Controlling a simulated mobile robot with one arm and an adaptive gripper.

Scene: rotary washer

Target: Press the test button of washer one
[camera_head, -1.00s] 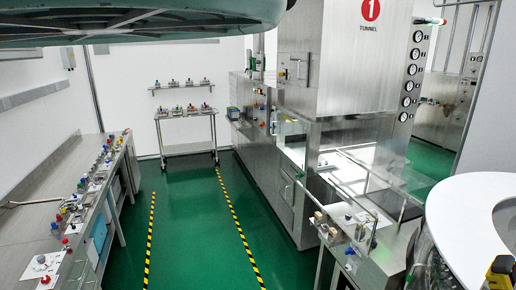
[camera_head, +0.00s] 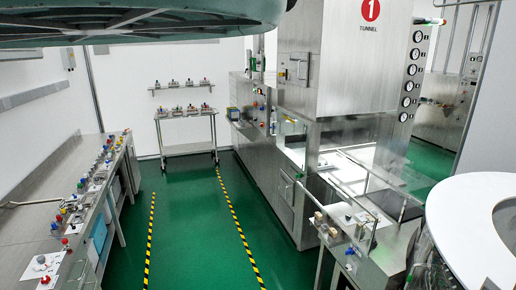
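A tall steel machine (camera_head: 345,75) with a red "1" sign (camera_head: 370,10) and the word "TUNNEL" stands right of centre. Small coloured buttons (camera_head: 272,128) sit on its far side panel. My gripper is not in view.
A long bench (camera_head: 40,215) with several coloured buttons runs along the left. A steel trolley (camera_head: 187,148) stands at the back wall. The green floor (camera_head: 195,225) between yellow-black stripes is clear. A large white rounded surface (camera_head: 455,215) fills the right edge.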

